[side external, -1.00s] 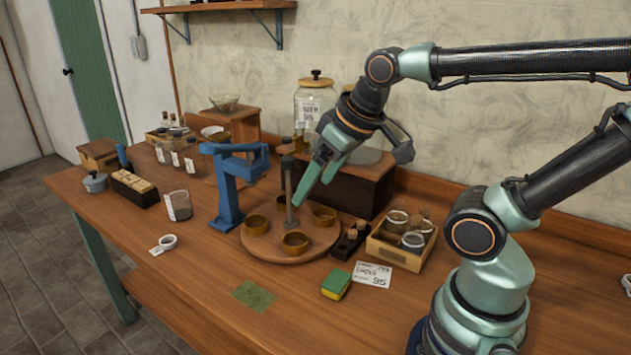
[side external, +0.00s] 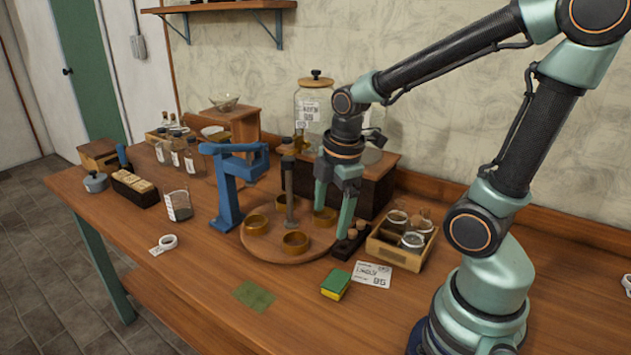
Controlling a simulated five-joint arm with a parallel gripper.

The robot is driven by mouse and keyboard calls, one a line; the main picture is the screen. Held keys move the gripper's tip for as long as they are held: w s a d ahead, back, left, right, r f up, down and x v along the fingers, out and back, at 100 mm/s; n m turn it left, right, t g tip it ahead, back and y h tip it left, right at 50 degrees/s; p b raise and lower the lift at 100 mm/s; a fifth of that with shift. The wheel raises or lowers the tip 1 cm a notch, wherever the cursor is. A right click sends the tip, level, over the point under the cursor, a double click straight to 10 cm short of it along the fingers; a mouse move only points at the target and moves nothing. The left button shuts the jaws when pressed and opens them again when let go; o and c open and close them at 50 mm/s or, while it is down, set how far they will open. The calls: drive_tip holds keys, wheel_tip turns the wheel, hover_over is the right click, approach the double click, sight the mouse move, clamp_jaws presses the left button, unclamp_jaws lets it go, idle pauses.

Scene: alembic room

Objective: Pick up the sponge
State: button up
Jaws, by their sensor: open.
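The sponge (side external: 336,284) is a small block with a green top and a yellow lower part. It lies on the wooden bench (side external: 300,325) near the front, just left of a white label card. My gripper (side external: 331,229) points down with its two green fingers apart and nothing between them. It is above and behind the sponge in the picture, over the right edge of the round wooden board, and does not touch the sponge. The whole top of the sponge shows.
A round board (side external: 290,252) with several brass cups and a post stands behind the sponge. A wooden crate of jars (side external: 402,245) is behind and right. A label card (side external: 372,274) lies beside the sponge. A flat green cloth (side external: 254,296) lies to its left. The bench front is clear.

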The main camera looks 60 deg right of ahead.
wheel_tip(320, 180, down, 4)
drive_tip(key=s+d+n+g, duration=0.1)
drive_tip(key=d+n+g, duration=0.1)
drive_tip(key=n, duration=0.4)
hover_over(339, 276)
drive_tip(key=f, duration=0.6)
drive_tip(key=shift+w+d+f, duration=0.2)
drive_tip(key=shift+f, duration=0.2)
drive_tip(key=shift+s+a+f, duration=0.1)
drive_tip(key=shift+s+f, duration=0.05)
drive_tip(key=shift+f, duration=0.8)
drive_tip(key=shift+s+a+f, duration=0.1)
drive_tip(key=shift+s+f, duration=0.05)
drive_tip(key=shift+f, duration=0.8)
drive_tip(key=shift+w+d+f, duration=0.1)
drive_tip(key=shift+f, duration=0.7)
drive_tip(key=shift+c, duration=0.3)
drive_tip(key=c, duration=1.4)
drive_tip(key=shift+o, duration=0.2)
drive_tip(key=shift+r, duration=0.15)
wheel_tip(339, 276, up, 20)
